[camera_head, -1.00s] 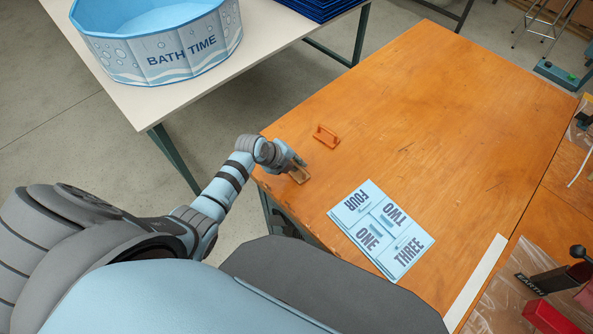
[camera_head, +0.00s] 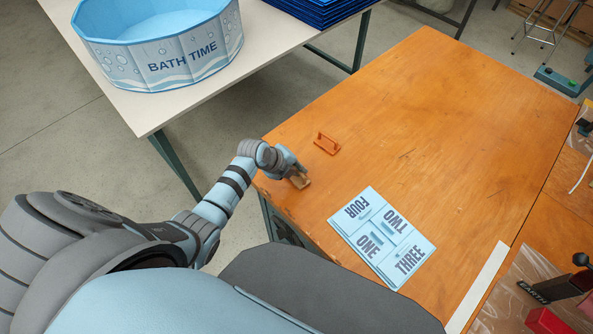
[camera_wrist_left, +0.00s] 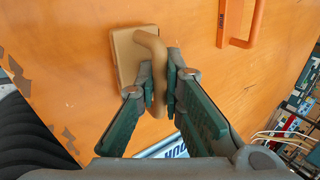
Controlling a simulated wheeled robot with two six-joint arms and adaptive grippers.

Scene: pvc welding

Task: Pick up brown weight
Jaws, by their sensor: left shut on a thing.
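The brown weight (camera_head: 301,182) is a tan block with a bent handle at the left edge of the orange wooden table. It also shows in the left wrist view (camera_wrist_left: 126,62), with its flat base on or close to the table top. My left gripper (camera_head: 296,175) is over it, and in the left wrist view its two fingers (camera_wrist_left: 161,88) are shut on the handle. The fingers hide part of the handle. My right gripper is not in view.
An orange weight with a handle (camera_head: 327,143) lies just beyond. A light blue numbered card (camera_head: 381,239) lies to the right on the table (camera_head: 440,120). A blue tub (camera_head: 160,75) stands on a white table at the upper left. The middle of the wooden table is clear.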

